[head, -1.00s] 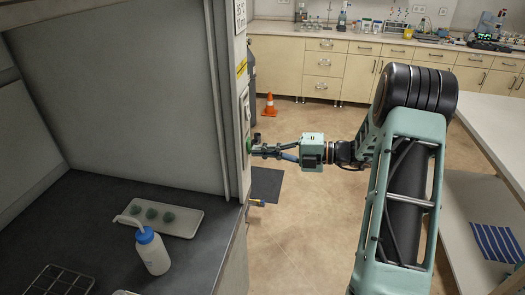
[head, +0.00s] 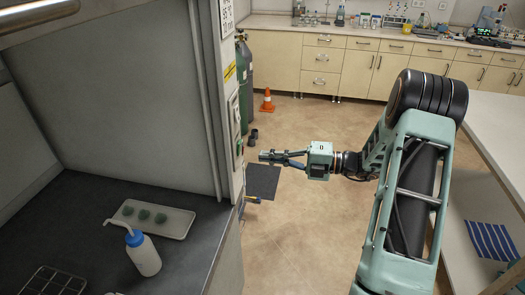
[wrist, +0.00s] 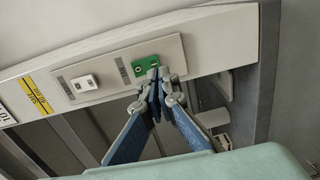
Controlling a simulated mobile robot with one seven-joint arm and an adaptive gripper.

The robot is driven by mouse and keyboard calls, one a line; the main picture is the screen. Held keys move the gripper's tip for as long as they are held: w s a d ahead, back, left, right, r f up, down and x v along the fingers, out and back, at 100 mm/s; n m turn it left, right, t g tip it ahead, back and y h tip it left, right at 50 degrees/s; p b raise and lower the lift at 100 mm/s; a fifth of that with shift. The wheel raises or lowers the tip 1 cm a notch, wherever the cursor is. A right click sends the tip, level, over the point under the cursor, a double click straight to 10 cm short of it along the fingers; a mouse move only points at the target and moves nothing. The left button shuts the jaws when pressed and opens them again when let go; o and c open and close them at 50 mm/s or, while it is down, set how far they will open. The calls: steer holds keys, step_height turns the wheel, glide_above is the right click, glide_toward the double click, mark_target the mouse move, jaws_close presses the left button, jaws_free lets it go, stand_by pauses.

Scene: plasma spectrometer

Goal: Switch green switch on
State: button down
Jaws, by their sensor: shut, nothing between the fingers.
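The green switch (wrist: 145,65) sits on a grey panel on the cabinet's side post, beside a white switch (wrist: 84,83). In the head view the green switch (head: 239,146) shows as a small green patch on the post. My gripper (head: 264,156) is shut and empty, to the right of the post with a small gap between them. In the wrist view its fingertips (wrist: 160,75) overlap the right edge of the green switch, hiding part of it. I cannot tell which way the switch is set.
The dark worktop at left holds a wash bottle (head: 143,253), a tray (head: 178,222) with green items and a wire rack (head: 48,283). Gas cylinders (head: 244,85) and an orange cone (head: 267,101) stand behind the post.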

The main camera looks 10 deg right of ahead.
steer(key=f+b+v, duration=0.1)
steer(key=v, duration=0.7)
steer(key=shift+s+d+f, duration=0.2)
steer(key=shift+f, duration=0.15)
